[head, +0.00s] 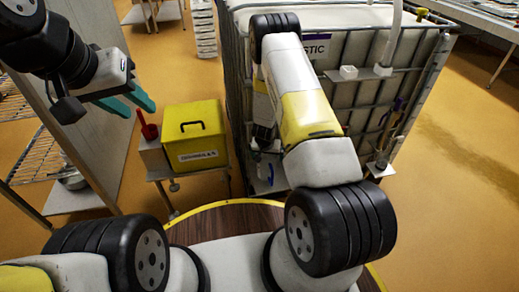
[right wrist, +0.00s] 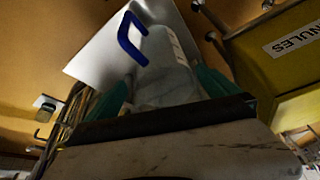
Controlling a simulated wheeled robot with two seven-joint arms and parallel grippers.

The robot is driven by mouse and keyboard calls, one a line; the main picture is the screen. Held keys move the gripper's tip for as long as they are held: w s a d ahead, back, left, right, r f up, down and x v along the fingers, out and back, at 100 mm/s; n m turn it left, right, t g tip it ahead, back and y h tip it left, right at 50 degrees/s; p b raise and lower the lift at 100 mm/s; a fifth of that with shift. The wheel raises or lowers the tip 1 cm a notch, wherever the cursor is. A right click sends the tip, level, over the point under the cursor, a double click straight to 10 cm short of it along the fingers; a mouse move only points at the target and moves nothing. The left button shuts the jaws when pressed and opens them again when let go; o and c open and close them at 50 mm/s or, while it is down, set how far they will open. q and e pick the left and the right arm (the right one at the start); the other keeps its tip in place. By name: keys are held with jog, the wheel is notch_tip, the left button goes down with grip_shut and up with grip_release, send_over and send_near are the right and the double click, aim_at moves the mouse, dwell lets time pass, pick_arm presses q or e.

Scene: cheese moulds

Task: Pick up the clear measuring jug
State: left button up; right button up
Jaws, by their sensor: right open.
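The clear measuring jug (right wrist: 165,75) shows in the right wrist view, with a blue handle and pale marks on its side. It is on a white shelf (right wrist: 95,52). My right gripper (right wrist: 165,90) is open, with one teal finger on each side of the jug; I cannot tell whether either touches it. In the head view a bit of the jug's blue handle (head: 270,174) shows beside my right arm, which hides most of the jug and the right gripper. My left gripper (head: 142,106) is at the upper left, open and empty, far from the jug.
A yellow lidded box (head: 194,135) with a label stands left of the jug, beside a small box with a red-handled tool (head: 148,128). A large caged white tank (head: 345,75) stands close behind and right. A grey panel (head: 88,125) is at the left. Open floor lies at the right.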

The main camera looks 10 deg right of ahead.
aim_at(267, 159)
jog(key=x, duration=0.6)
jog(key=shift+w+a+r, duration=0.1)
jog(key=shift+w, duration=0.2)
jog(key=c, duration=1.3)
